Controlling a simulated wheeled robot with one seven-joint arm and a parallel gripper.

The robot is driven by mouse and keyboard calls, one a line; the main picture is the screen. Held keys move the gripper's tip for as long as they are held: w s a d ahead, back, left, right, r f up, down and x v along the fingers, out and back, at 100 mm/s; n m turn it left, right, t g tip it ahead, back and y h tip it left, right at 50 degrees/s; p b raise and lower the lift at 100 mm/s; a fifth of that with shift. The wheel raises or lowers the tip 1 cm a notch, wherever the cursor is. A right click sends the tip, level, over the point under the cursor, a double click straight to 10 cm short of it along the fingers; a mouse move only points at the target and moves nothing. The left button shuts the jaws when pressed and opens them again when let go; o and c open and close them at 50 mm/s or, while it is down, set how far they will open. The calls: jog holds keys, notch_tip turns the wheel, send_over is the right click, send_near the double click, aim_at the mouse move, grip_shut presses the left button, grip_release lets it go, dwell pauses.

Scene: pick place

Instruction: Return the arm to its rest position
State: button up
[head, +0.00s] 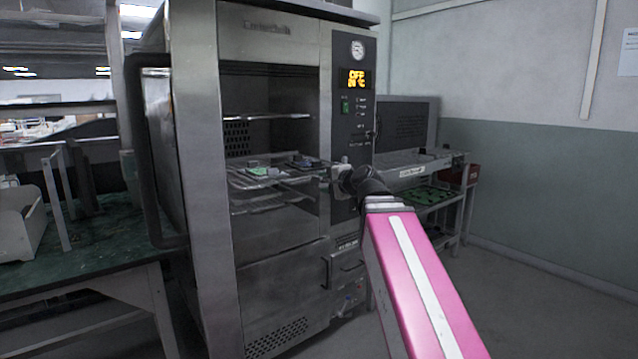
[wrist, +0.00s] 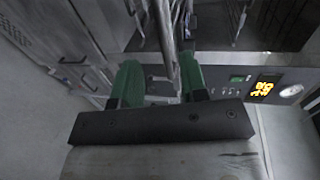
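My gripper (head: 338,172) is at the front of the open oven, beside the right end of a pulled-out wire rack (head: 240,181). In the wrist view, the two green fingers of my gripper (wrist: 160,82) stand apart. A thin metal bar, apparently the rack's edge (wrist: 164,42), runs between them, and I see no clear contact on both sides. My pink arm reaches up from the lower right of the head view.
The steel oven (head: 270,45) has its door (head: 160,140) swung open at the left. Small boards (head: 262,171) lie on the rack. A green-topped workbench (head: 75,245) stands at the left, and a side table (head: 420,165) at the right. Floor at the right is clear.

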jog(key=shift+s+d, duration=0.15)
jog(key=shift+s, duration=0.1)
jog(key=s+d+f+n+g+h, duration=0.1)
jog(key=d+f+n+g+h, duration=0.15)
jog(key=f, duration=1.05)
jog(key=s+d+f+n+g+h, duration=0.1)
jog(key=f+n+g+h, duration=0.2)
jog(key=f, duration=1)
jog(key=s+d+f+n+g+h, duration=0.1)
jog(key=s+d+f+n+g, duration=0.1)
jog(key=s+f, duration=0.2)
jog(key=s+d+f+n+g+h, duration=0.1)
jog(key=s+d+f+g, duration=0.1)
jog(key=f, duration=0.9)
jog(key=s+d+f+n+g+h, duration=0.1)
jog(key=s+d+f+n+g, duration=0.1)
jog(key=s+f, duration=0.3)
notch_tip(320, 180, down, 3)
jog(key=shift+s+d+r+n+g, duration=0.1)
jog(key=shift+s+d+n+g, duration=0.25)
jog(key=shift+d+g, duration=0.3)
